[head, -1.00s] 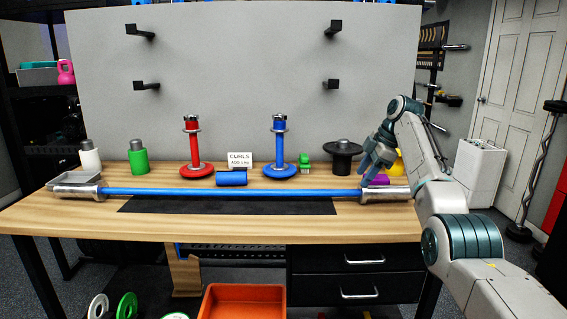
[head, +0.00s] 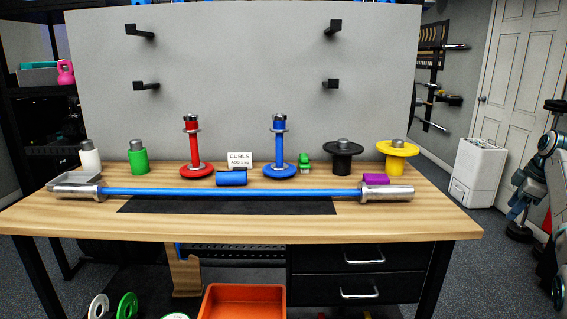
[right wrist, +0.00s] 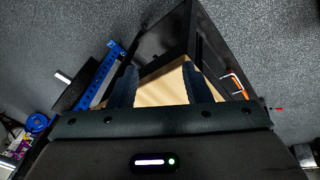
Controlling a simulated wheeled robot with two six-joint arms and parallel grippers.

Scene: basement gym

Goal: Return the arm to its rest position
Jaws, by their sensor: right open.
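My right gripper (head: 520,203) is at the right edge of the head view, beside the table and clear of it, pointing down. In the right wrist view its two dark fingers (right wrist: 161,86) are apart, with nothing between them but a wooden surface seen beyond. My right arm is folded at the right edge and partly cut off. My left gripper does not show.
The wooden table (head: 90,222) bears a blue barbell (head: 230,192), a purple block (head: 376,179), a yellow plate holder (head: 398,148) and a black one (head: 343,149). A white bin (head: 476,172) stands right of the table. An orange tray (head: 243,290) is below.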

